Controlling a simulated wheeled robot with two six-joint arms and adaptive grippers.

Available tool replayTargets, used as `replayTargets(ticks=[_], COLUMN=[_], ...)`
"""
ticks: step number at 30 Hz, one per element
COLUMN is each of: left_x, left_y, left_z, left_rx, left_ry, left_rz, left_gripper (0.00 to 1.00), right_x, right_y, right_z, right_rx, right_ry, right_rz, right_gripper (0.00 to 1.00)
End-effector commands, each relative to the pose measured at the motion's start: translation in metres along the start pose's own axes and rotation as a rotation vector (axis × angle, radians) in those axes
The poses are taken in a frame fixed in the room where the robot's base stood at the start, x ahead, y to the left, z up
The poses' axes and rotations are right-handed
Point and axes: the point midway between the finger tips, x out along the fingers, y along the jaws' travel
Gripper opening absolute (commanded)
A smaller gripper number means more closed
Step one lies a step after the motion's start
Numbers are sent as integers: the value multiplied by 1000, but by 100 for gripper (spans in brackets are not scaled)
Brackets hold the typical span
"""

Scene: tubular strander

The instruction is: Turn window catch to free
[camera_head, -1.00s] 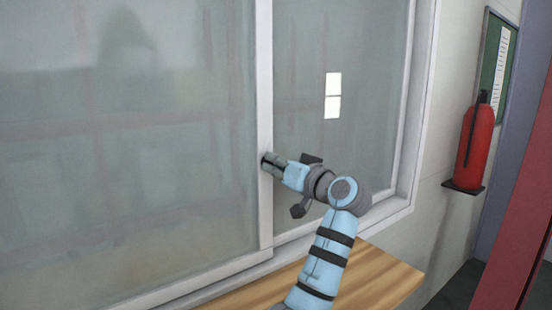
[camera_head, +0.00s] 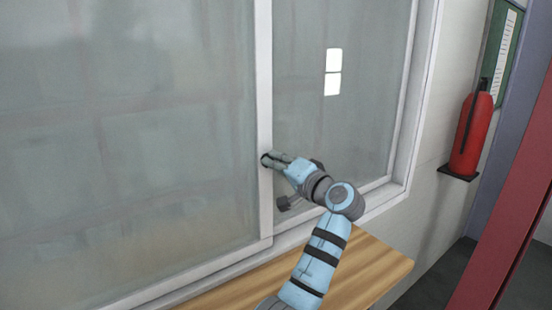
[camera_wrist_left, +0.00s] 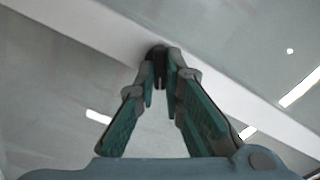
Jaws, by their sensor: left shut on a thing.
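The window catch (camera_wrist_left: 158,54) is a small dark piece on the white window frame upright (camera_head: 264,110). It shows between the fingertips in the left wrist view, and the fingers hide most of it. My left gripper (camera_head: 268,160) reaches the upright from the right and is shut on the catch. In the left wrist view my left gripper (camera_wrist_left: 160,70) has its two green-sided fingers converging on the dark piece. How far the catch is turned cannot be told. My right gripper is not in view.
Large glass panes (camera_head: 130,140) lie on both sides of the upright. A wooden sill (camera_head: 365,270) runs below the window. A dark red post (camera_head: 510,230) stands at the far right.

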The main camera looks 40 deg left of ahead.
Motion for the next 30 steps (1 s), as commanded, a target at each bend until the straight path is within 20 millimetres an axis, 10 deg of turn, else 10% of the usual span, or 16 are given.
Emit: replayTargets(ticks=[14,18,30], left_x=[0,0,-11], left_y=[0,0,1], left_z=[0,0,0], left_rx=[15,14,13], left_ry=[2,1,3], left_rz=[-2,-2,1], left_gripper=[0,29,29], right_x=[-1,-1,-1], right_y=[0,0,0], right_z=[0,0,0], right_rx=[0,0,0], right_ry=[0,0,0], right_rz=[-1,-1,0], right_gripper=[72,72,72])
